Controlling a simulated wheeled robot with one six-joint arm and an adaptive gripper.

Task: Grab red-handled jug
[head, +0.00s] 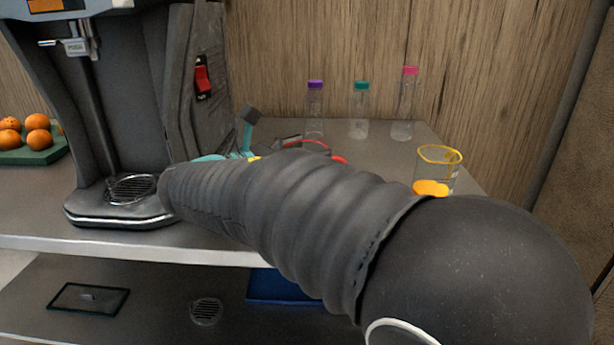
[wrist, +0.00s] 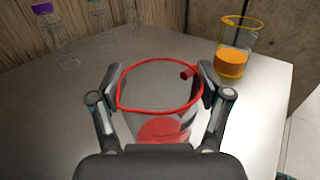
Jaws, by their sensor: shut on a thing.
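The red-rimmed clear jug (wrist: 158,112) stands between the two fingers of my gripper (wrist: 160,88) in the wrist view. The fingers press on opposite sides of it just below the rim, so my gripper is shut on the jug. A red disc-like patch shows low in the jug, and a short red piece, perhaps the handle, sits at the right of the rim. In the head view my arm hides most of the jug; only part of its red rim (head: 312,142) shows behind the arm.
A yellow-rimmed jug with orange contents (head: 438,170) stands to the right. Bottles with purple (head: 315,108), teal (head: 360,110) and pink (head: 405,105) caps stand at the back. The juicer (head: 125,110) is at left, with oranges on a green tray (head: 35,155) beyond it.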

